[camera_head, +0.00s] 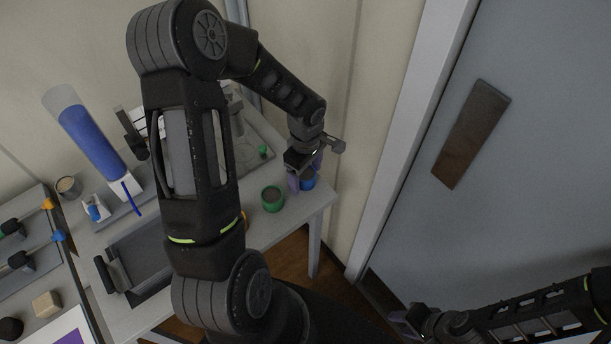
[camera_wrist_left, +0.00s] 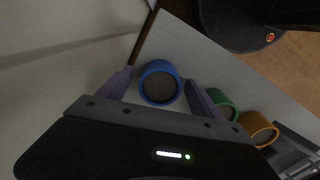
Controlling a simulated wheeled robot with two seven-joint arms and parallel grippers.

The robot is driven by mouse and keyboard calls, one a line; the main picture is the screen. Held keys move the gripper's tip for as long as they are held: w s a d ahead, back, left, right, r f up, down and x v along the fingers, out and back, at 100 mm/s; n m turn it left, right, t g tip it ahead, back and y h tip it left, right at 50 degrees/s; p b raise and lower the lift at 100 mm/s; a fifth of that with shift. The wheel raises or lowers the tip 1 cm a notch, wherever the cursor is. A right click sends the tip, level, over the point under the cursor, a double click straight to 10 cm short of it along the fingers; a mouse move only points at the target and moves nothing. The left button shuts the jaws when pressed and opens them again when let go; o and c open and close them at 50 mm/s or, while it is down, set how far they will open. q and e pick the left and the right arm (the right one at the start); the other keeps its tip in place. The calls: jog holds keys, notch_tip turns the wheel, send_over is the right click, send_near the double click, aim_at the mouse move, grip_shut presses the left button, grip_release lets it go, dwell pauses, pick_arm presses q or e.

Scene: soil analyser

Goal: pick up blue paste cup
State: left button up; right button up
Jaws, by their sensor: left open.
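The blue paste cup (camera_head: 308,180) stands near the right end of the table in the head view, partly hidden by my left gripper (camera_head: 305,183). In the left wrist view the blue cup (camera_wrist_left: 160,83) is a round blue rim with a dark grey inside. The purple fingers of my left gripper (camera_wrist_left: 160,88) are spread apart, one on each side of the cup. I cannot tell whether either finger touches it. My right gripper (camera_head: 412,322) is at the bottom right of the head view, away from the table; its jaws are too small and dark to read.
A green cup (camera_head: 272,199) stands left of the blue cup, close to one finger; an orange cup (camera_wrist_left: 258,129) is further along. A tall blue cylinder (camera_head: 92,140) stands at the table's left. The table corner (camera_head: 325,196) and wall are close to the blue cup.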

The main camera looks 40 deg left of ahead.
pick_arm(q)
jog(key=shift+c, duration=0.5)
grip_shut()
